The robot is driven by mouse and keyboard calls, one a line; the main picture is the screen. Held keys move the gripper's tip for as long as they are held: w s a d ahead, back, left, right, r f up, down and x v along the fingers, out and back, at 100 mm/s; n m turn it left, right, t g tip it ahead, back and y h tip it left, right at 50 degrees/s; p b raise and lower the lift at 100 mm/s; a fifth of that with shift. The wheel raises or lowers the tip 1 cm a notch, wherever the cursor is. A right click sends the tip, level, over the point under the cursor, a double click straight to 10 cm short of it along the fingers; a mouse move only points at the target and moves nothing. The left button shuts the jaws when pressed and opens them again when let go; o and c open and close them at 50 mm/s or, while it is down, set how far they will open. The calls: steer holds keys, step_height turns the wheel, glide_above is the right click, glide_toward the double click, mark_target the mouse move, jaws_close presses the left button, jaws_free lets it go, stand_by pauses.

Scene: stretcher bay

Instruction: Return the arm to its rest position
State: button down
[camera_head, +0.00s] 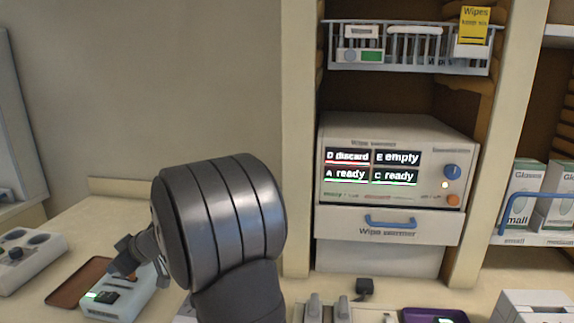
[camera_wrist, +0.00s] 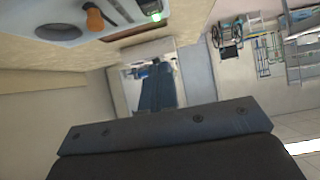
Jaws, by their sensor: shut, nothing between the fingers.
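My arm rises from the bottom of the head view, its thick dark grey ribbed link bulging left of centre. My gripper (camera_head: 125,260) shows at the left end of it, small and partly hidden behind that link. It is shut with nothing held. It appears above a pale device with a green light (camera_head: 118,303); whether they touch I cannot tell. In the wrist view a dark bar with a wide black part spans the bottom and hides what lies there.
The wipe warmer (camera_head: 390,185) stands in the shelf bay, its display lit and drawer shut. A wire basket (camera_head: 410,65) hangs above it. A brown tray (camera_head: 72,285) and a grey control box (camera_head: 28,258) lie at left. A purple tray (camera_head: 432,315) sits at the front.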

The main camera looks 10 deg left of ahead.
step_height(320, 180, up, 7)
steer(key=d, duration=0.3)
steer(key=w+d+m+h, duration=0.4)
steer(key=d+m+h, duration=0.6)
steer(key=d+m, duration=0.45)
steer(key=f, duration=0.8)
steer(key=shift+w+d+f, duration=0.1)
steer(key=shift+d, duration=0.2)
steer(key=shift+f, duration=0.75)
